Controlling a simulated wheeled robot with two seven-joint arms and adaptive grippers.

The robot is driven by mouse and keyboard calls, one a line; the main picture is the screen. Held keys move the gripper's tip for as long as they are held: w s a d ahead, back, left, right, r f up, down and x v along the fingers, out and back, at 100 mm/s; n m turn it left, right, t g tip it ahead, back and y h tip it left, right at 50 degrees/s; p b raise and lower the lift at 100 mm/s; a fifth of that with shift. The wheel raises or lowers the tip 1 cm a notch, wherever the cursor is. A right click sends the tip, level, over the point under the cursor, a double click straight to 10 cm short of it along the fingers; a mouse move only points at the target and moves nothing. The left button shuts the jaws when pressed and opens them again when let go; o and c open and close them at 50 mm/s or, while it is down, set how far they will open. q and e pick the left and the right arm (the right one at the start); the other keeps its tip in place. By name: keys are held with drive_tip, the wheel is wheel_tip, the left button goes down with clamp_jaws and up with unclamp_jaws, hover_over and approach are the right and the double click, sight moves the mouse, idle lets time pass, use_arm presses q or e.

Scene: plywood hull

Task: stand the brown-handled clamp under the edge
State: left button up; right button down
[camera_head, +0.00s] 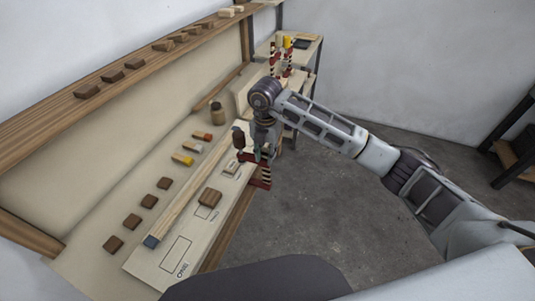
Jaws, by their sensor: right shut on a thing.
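The brown-handled clamp hangs at the front edge of the long bench; its brown handle (238,139) is up and its dark red frame (263,178) reaches down beside the edge. My right gripper (262,153) is shut on this clamp, with its arm coming in from the right. The fingers and part of the clamp overlap, so I cannot tell whether the clamp touches the edge. A pale board (157,264) with printed outlines lies along the bench front. My left gripper is not in view.
Several small blocks (165,183) and a jar (217,113) stand behind. A yellow-handled clamp (288,42) stands on the back shelf.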

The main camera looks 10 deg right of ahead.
sight(252, 156)
drive_tip(key=shift+w+a+r+b, duration=0.15)
drive_tip(key=shift+w+a, duration=0.35)
drive_tip(key=shift+a, duration=0.25)
drive_tip(key=shift+w+a+f+b, duration=0.1)
drive_tip(key=shift+w+a+b, duration=0.1)
drive_tip(key=shift+w+a, duration=0.4)
drive_tip(key=shift+w+a+r+b, duration=0.15)
drive_tip(key=shift+w+a, duration=0.25)
drive_tip(key=shift+a, duration=0.45)
idle(0.7)
drive_tip(key=shift+f, duration=0.1)
idle(0.3)
drive_tip(key=c, duration=1.1)
unclamp_jaws()
drive_tip(key=shift+f, duration=0.1)
wheel_tip(252, 156, up, 12)
